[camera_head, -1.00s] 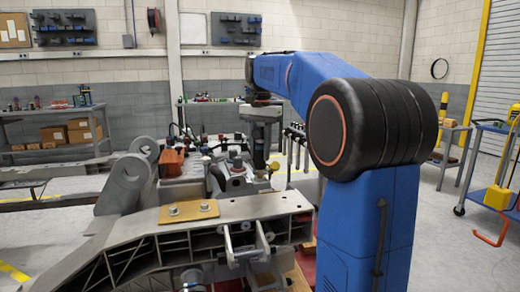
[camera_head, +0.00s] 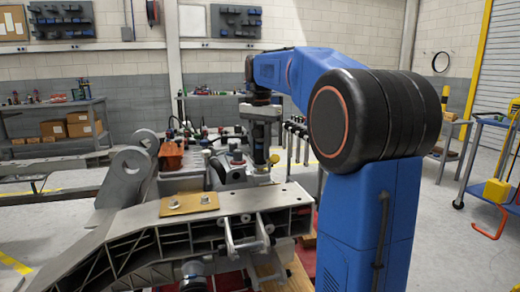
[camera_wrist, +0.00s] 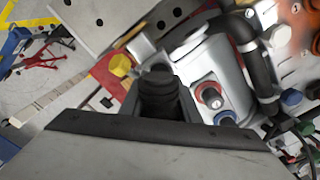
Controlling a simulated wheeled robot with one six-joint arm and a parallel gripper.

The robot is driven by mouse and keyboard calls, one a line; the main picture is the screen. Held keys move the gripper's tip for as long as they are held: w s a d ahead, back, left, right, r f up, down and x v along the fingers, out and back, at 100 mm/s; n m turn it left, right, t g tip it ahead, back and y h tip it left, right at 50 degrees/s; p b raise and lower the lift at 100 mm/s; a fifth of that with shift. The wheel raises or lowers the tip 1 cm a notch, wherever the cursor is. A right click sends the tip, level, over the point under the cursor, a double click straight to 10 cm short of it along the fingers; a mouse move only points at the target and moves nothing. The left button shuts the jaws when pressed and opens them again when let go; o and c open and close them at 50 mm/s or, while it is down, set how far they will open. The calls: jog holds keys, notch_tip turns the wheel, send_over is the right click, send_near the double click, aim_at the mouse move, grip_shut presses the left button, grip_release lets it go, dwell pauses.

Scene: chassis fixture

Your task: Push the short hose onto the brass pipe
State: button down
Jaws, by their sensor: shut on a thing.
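My gripper (camera_wrist: 158,92) shows in the wrist view as dark, ribbed jaws below the wrist. It is shut on a dark piece that I take for the short hose, mostly hidden by the jaws and hard to tell from them. In the head view my gripper (camera_head: 261,160) points down over the far side of the chassis fixture. A yellow-brass hexagonal fitting (camera_wrist: 121,65) lies left of the jaws in the wrist view, apart from them. I cannot tell whether it belongs to the brass pipe, and no contact between hose and pipe can be seen.
A black bent hose (camera_wrist: 253,62) and a red-ringed fitting (camera_wrist: 210,97) stand right of the jaws. The grey chassis frame (camera_head: 130,225) with a brass-coloured plate (camera_head: 189,204) fills the near side. A blue cart (camera_head: 493,165) stands right. Open floor lies beyond the left side.

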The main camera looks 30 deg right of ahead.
aim_at(260, 126)
jog(key=shift+f, duration=0.55)
jog(key=c, duration=1.3)
grip_release()
jog(key=shift+o, duration=0.2)
jog(key=shift+f, duration=0.1)
jog(key=shift+s, duration=0.1)
jog(key=shift+c, duration=0.2)
jog(key=shift+o, duration=0.2)
jog(key=shift+r, duration=3.1)
